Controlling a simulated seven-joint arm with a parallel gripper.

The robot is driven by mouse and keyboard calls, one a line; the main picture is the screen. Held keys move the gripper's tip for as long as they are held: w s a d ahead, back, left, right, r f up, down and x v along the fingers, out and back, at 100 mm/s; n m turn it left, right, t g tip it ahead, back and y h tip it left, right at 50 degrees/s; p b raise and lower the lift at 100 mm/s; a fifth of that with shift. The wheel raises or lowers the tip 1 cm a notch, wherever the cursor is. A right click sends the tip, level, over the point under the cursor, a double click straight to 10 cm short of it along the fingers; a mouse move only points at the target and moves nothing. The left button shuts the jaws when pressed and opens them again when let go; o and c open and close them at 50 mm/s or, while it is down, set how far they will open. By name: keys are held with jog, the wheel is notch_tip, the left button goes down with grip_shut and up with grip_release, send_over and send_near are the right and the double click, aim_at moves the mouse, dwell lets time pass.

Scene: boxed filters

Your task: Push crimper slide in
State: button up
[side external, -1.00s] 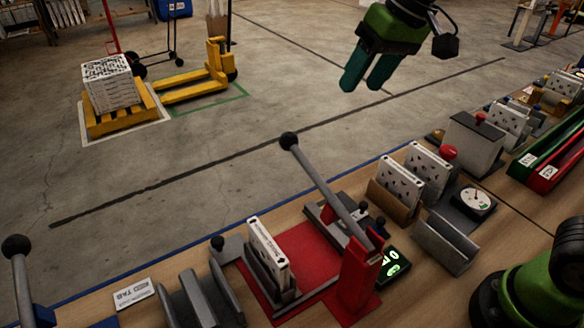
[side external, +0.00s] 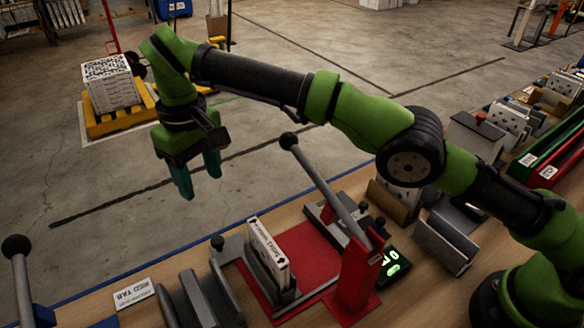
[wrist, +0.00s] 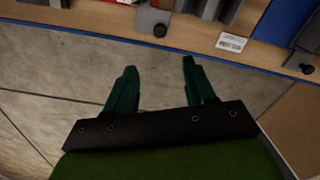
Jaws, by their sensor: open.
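The crimper has a red base (side external: 318,250), a red post (side external: 357,280) and a long grey lever with a black ball knob (side external: 289,141), raised at a slant. A white boxed filter (side external: 268,252) stands upright in a grey holder on the base's left side. A grey piece with a black knob (side external: 217,243) sits just left of it, likely the slide's handle; a black knob also shows in the wrist view (wrist: 160,30). My gripper (side external: 198,176) is open and empty, in the air beyond the bench's far edge. Its fingers also show in the wrist view (wrist: 159,68).
A "RED TAB" card (side external: 134,294) lies left of grey rails (side external: 192,302). Another black-knobbed lever (side external: 17,247) stands at far left. Right of the crimper are a lit green display (side external: 391,263), holders with filters and a grey tray (side external: 446,243).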

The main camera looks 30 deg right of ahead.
aim_at(217, 240)
notch_tip(217, 240, down, 16)
jog(key=shift+f, duration=0.2)
dwell(0.4)
grip_shut()
